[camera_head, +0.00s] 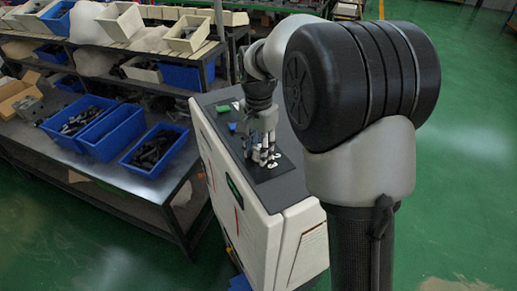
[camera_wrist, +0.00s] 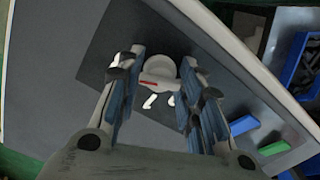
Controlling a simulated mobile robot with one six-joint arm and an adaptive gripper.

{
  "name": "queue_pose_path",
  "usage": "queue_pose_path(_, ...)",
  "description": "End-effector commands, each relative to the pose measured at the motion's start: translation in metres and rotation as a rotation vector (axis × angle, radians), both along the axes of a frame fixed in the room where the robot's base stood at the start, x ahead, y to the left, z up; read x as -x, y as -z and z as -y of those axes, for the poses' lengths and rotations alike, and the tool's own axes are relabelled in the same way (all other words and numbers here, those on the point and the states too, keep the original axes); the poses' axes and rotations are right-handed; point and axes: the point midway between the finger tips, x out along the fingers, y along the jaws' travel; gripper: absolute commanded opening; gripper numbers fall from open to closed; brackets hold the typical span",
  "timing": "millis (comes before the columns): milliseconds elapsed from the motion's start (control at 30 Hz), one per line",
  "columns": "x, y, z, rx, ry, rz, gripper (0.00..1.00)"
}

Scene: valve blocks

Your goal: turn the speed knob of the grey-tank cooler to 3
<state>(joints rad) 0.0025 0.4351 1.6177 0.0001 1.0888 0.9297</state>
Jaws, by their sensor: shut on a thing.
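The cooler (camera_head: 238,200) is a white cabinet with a dark grey top, below my arm in the head view. Its speed knob (camera_wrist: 160,66) is pale grey and round with a raised bar and a red line, on a dark panel (camera_wrist: 110,45) in the wrist view. My gripper (camera_wrist: 158,76) is shut on the knob, one finger on each side; it also shows over the panel in the head view (camera_head: 265,158). White marks lie around the knob; the fingers partly cover them and I cannot read them surely. I cannot make out a grey tank.
A green block (camera_head: 223,109) and a blue block (camera_head: 232,127) lie on the cooler top beside the panel. A metal bench (camera_head: 105,185) with blue bins (camera_head: 113,133) of dark parts stands at the left. Green floor is open at the right.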

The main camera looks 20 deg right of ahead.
Motion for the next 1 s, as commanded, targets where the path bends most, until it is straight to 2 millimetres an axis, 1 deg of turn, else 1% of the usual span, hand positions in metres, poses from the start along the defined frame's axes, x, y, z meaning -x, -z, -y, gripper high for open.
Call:
queue_pose_path(167, 0.0001, -0.0004, 0.0002, 0.001, -0.027, -0.001, 0.10)
queue_pose_path(367, 0.0002, -0.0009, 0.0003, 0.000, -0.123, -0.001, 0.10)
queue_pose_path(567, 0.0001, -0.0014, 0.0004, 0.000, -0.287, 0.000, 0.10)
queue_pose_path(1000, 0.0001, -0.0015, 0.0009, 0.001, -0.706, 0.001, 0.10)
